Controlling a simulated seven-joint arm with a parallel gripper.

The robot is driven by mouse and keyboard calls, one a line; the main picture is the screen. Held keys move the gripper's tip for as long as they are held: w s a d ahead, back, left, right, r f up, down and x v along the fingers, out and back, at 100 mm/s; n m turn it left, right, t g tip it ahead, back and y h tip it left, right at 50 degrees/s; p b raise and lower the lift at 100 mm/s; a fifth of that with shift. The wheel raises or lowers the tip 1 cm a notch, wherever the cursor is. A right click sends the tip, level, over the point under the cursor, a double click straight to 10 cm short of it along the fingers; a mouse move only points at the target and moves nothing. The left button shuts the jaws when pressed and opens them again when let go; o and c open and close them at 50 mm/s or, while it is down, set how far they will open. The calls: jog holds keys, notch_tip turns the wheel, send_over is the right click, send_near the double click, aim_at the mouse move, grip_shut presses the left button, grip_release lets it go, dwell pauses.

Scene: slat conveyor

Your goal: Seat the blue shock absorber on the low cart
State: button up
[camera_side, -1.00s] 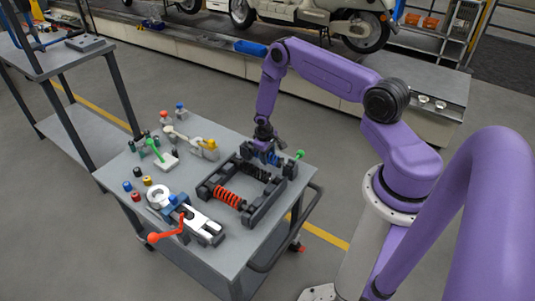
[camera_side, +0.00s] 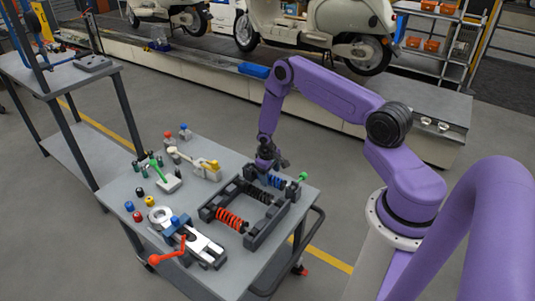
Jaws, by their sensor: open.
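The blue shock absorber (camera_side: 277,181) lies at the back of a dark rack (camera_side: 251,239) on the low cart (camera_side: 190,262). Its coil shows in line with the rack's back slots, but how deep its ends sit is too small to tell. My gripper (camera_side: 270,164) is open, just above and behind the left end of the blue shock absorber. Whether its fingers touch the shock is unclear.
A red-sprung shock (camera_side: 231,219) and a black-sprung one (camera_side: 256,194) lie in the same rack. A vise-like clamp with a red handle (camera_side: 167,255) and several coloured pegs crowd the left side.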

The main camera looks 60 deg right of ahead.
notch_tip(320, 180, up, 15)
jog(key=a, duration=0.2)
jog(key=shift+a+r, duration=0.2)
jog(key=shift+a, duration=0.05)
dwell(0.4)
jog(key=s+a+r+n, duration=0.3)
jog(key=s+a+r, duration=0.1)
jog(key=a+r, duration=0.4)
jog(key=s+a+r+n, duration=0.3)
jog(key=s+a+r, duration=0.25)
jog(key=a, duration=0.45)
jog(key=s+a+r+n+y, duration=0.1)
jog(key=s+a+r+n, duration=0.1)
jog(key=s, duration=0.9)
jog(key=s+a+r+n+y, duration=0.1)
jog(key=s+r+n, duration=0.3)
jog(key=s, duration=0.6)
notch_tip(320, 180, up, 2)
jog(key=shift+s+a+n, duration=0.3)
jog(key=shift+s+a, duration=0.1)
jog(key=shift+a, duration=0.25)
